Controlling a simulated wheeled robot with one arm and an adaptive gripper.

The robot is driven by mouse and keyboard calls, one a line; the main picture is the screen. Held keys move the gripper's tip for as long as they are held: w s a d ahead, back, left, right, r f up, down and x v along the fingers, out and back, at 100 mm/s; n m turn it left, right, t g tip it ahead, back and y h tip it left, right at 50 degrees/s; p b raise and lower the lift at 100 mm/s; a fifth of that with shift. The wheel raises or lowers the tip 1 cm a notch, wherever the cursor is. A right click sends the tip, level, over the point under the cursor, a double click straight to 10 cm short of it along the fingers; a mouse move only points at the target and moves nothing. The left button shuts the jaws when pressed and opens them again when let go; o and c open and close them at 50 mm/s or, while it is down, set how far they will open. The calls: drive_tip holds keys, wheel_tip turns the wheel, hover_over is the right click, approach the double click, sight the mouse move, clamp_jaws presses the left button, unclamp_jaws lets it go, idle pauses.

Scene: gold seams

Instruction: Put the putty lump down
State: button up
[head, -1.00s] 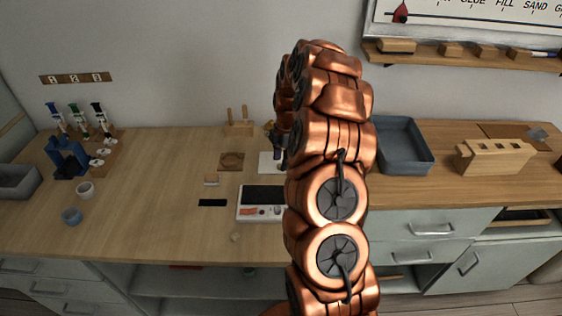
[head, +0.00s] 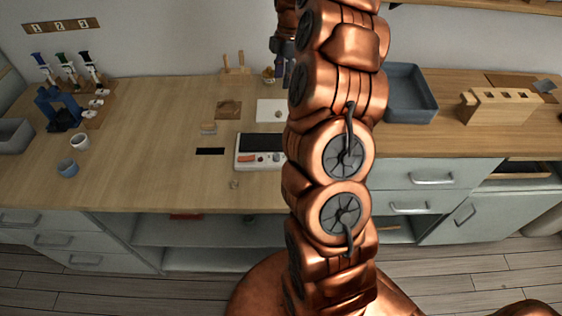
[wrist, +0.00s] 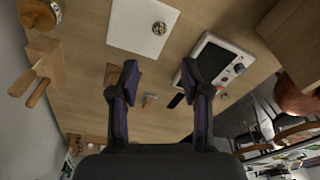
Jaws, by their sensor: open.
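A small, roundish grey-gold lump, which looks like the putty lump (wrist: 159,28), rests on a white square sheet (wrist: 130,32) on the wooden bench. The lump also shows small in the head view (head: 278,114), on the same sheet (head: 265,108). My gripper (wrist: 160,78) is open and empty in the wrist view, its two dark fingers wide apart, and the lump lies beyond the fingertips without touching them. In the head view my gripper (head: 284,52) is partly hidden by my copper arm, above the back of the bench.
A white device with a dark top (head: 260,150) stands in front of the sheet. A grey tray (head: 410,95) is to the right.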

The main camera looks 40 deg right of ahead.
drive_tip(key=s+a+r+m, duration=0.3)
drive_tip(key=s+a, duration=0.3)
drive_tip(key=a, duration=0.4)
drive_tip(key=s+a+r+m, duration=0.3)
drive_tip(key=s+a, duration=0.3)
drive_tip(key=a, duration=0.4)
drive_tip(key=s+a+f+m, duration=0.1)
drive_tip(key=s+a+m, duration=0.1)
drive_tip(key=s, duration=0.5)
drive_tip(key=s+a+f+m+g+h, duration=0.1)
drive_tip(key=s+a+m, duration=0.2)
drive_tip(key=s, duration=0.5)
drive_tip(key=s+a+f+m+g, duration=0.1)
drive_tip(key=s+a+f+m, duration=0.1)
drive_tip(key=s+m, duration=0.2)
drive_tip(key=s, duration=0.3)
drive_tip(key=shift+s+a+m, duration=0.25)
drive_tip(key=shift+s+m, duration=0.05)
drive_tip(key=shift+s, duration=0.05)
drive_tip(key=shift+r+p, duration=0.75)
drive_tip(key=shift+p, duration=0.05)
drive_tip(key=shift+f, duration=0.15)
drive_tip(key=shift+c, duration=0.5)
drive_tip(key=shift+d, duration=0.1)
